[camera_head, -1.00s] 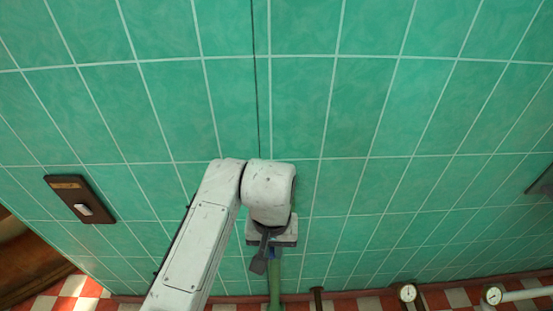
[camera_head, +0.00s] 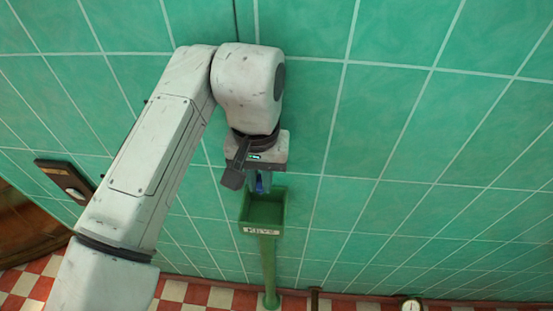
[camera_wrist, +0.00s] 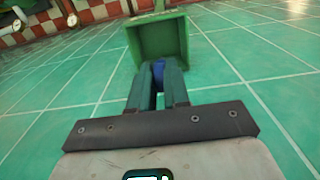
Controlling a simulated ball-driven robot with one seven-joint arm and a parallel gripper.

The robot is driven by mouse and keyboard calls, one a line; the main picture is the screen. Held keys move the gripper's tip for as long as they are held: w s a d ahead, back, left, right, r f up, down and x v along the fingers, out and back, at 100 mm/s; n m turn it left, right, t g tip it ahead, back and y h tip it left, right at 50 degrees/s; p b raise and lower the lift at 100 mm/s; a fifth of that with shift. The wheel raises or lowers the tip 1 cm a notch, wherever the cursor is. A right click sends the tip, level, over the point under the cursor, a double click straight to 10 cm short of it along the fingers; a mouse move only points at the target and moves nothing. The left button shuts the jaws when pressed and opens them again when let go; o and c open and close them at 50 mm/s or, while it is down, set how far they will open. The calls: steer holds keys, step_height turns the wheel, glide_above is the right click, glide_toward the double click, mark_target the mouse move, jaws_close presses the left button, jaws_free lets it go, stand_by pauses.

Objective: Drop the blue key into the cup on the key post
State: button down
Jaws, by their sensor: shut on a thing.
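My gripper (camera_head: 258,184) is at the upper back edge of the green cup on the key post in the head view, largely hidden by my wrist. It is shut on the blue key (camera_wrist: 158,71), and only a bit of blue shows between the fingers in the wrist view. The green square cup (camera_head: 248,222) is open at the top and carries a label on its front. It stands on a green post (camera_head: 269,272). In the wrist view the cup (camera_wrist: 134,47) is just beyond the fingertips. I cannot tell whether the key is inside the rim.
A dark wall plate with a switch (camera_head: 66,180) is at the left. The red and white checkered floor (camera_head: 190,292) lies below, with a gauge (camera_head: 411,304) at the bottom right.

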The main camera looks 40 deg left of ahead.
steer(key=shift+w+f, duration=0.1)
step_height(320, 180, down, 4)
steer(key=b, duration=0.4)
steer(key=shift+f, duration=1.5)
stand_by(1.5)
steer(key=c, duration=1)
jaws_free()
steer(key=shift+r, duration=0.1)
step_height(320, 180, up, 11)
steer(key=shift+f+b, duration=0.2)
steer(key=shift+b, duration=0.4)
